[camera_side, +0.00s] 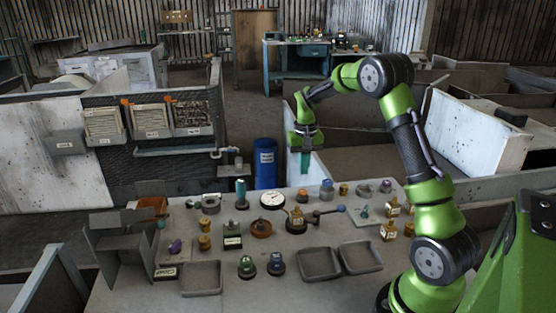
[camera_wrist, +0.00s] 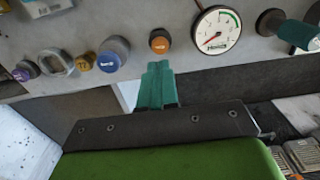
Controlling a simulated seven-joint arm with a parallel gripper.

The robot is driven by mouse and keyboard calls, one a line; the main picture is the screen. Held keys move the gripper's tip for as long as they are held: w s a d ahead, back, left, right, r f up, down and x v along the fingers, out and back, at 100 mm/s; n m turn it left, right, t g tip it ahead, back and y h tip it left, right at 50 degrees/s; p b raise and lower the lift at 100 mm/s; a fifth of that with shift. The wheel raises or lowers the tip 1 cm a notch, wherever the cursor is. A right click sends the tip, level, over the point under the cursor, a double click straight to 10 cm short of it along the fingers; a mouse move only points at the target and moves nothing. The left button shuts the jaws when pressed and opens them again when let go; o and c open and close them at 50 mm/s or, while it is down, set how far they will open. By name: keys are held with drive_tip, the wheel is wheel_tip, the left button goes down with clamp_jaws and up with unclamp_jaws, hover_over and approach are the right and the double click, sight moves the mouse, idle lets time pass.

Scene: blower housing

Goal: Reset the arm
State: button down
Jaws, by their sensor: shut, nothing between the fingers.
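My gripper (camera_side: 305,163) hangs beyond the far edge of the workbench, to the right of the blue barrel, with its fingers pointing down. In the wrist view its two teal fingers (camera_wrist: 157,88) lie side by side, closed together with nothing between them. The green arm is arched up and bent over from the right side. The gripper is apart from every object on the bench (camera_side: 240,283).
The bench holds a round gauge (camera_side: 272,199), also in the wrist view (camera_wrist: 216,31), a blue-capped part (camera_side: 326,190), several knobs and small parts, and grey trays (camera_side: 201,278). A blue barrel (camera_side: 266,164) stands behind. Low walls (camera_side: 480,130) stand at right.

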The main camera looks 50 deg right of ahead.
drive_tip(key=shift+f, duration=0.2)
drive_tip(key=shift+s+a+f, duration=0.25)
drive_tip(key=shift+s+a, duration=0.2)
drive_tip(key=shift+s, duration=0.05)
drive_tip(key=s+a+r+n+t, duration=0.1)
drive_tip(key=s+a+r+t, duration=0.1)
drive_tip(key=s+a+r, duration=0.3)
drive_tip(key=s+a+r+n+t+y, duration=0.1)
drive_tip(key=s+a+r, duration=0.4)
drive_tip(key=a, duration=0.7)
drive_tip(key=s+a+r+n+t+y, duration=0.1)
drive_tip(key=s+a+r+n+t, duration=0.2)
drive_tip(key=s+a, duration=0.4)
wheel_tip(320, 180, up, 2)
drive_tip(key=shift+a+r+t, duration=0.2)
drive_tip(key=shift+a+t, duration=0.4)
drive_tip(key=shift+a, duration=0.45)
drive_tip(key=shift+w, duration=0.1)
